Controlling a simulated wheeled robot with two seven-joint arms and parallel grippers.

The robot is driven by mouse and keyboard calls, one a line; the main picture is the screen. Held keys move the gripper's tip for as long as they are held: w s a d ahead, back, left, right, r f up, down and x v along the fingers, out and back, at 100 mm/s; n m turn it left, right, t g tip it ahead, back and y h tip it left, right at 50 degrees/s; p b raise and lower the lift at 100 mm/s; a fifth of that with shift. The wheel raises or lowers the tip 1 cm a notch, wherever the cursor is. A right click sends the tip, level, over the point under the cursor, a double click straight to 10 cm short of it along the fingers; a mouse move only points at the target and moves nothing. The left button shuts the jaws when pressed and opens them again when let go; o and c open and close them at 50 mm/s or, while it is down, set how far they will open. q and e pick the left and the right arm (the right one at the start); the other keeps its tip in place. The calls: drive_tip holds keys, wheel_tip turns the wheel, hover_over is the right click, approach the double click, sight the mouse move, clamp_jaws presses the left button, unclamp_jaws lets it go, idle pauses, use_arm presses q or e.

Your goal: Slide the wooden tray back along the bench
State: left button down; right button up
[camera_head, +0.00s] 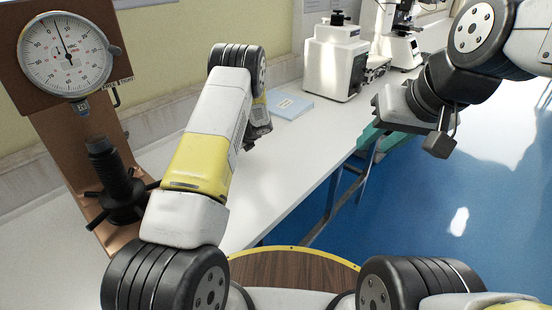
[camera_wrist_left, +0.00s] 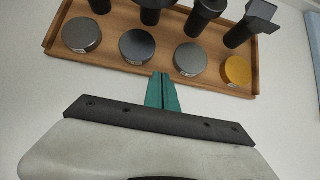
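The wooden tray (camera_wrist_left: 108,62) lies across the upper part of the left wrist view, slightly tilted in the picture. It holds grey discs, a yellow disc (camera_wrist_left: 237,70) and several black upright pieces (camera_wrist_left: 203,15). My left gripper (camera_wrist_left: 162,76) has its green fingers together, with nothing seen between them. Their tips are at the tray's near long edge, around its middle; I cannot tell whether they touch. In the head view my left arm hides the tray and most of that gripper.
A hardness tester with a round dial (camera_head: 66,55) stands at the left. A white machine (camera_head: 335,58) and a microscope-like instrument (camera_head: 402,40) stand farther back. A light blue booklet (camera_head: 290,106) lies on the white bench (camera_head: 290,155). The blue floor (camera_head: 455,215) is open at right.

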use_arm(q)
drive_tip(key=shift+w+a+f, duration=0.1)
drive_tip(key=shift+a+f, duration=0.1)
drive_tip(key=shift+a, duration=0.25)
drive_tip(key=shift+w+a+f, duration=0.1)
drive_tip(key=shift+a+f, duration=0.05)
drive_tip(key=shift+a, duration=0.25)
drive_tip(key=shift+s+d, duration=0.3)
drive_tip(key=shift+d, duration=0.4)
drive_tip(key=shift+w+r, duration=0.1)
drive_tip(key=shift+r, duration=0.1)
wheel_tip(320, 180, up, 11)
